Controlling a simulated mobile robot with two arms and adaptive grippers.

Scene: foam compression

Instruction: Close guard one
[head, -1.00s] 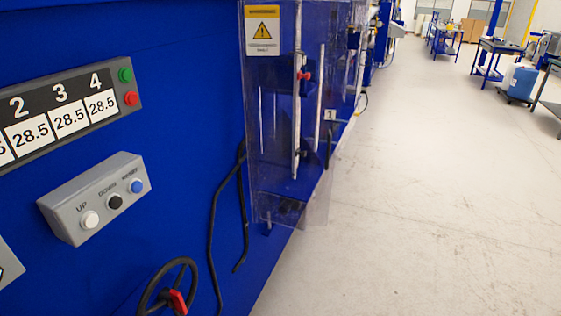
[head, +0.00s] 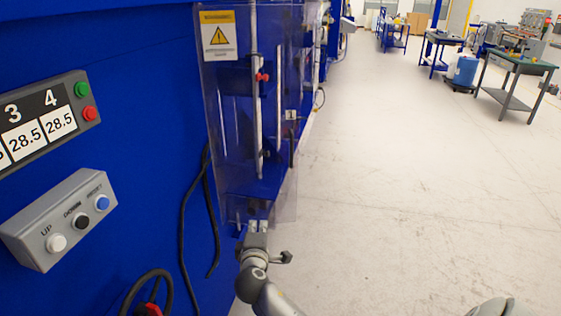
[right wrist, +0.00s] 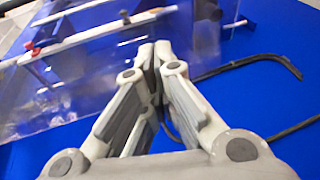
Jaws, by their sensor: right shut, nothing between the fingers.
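Guard one is a clear panel (head: 225,105) on the blue machine, with a yellow and white warning sign (head: 217,36) at its upper left. A small label "1" (head: 291,115) and a dark upright handle (head: 292,150) show at its right side. My right gripper (head: 257,226) is shut and empty at the panel's lower edge in the head view; I cannot tell whether it touches. In the right wrist view the shut fingertips (right wrist: 154,52) are in front of the blue surface, with the clear panel (right wrist: 75,100) to their left. My left gripper is not in view.
A black cable (head: 188,215) hangs beside the guard. The floor (head: 400,200) to the right is clear; tables (head: 515,65) stand farther back.

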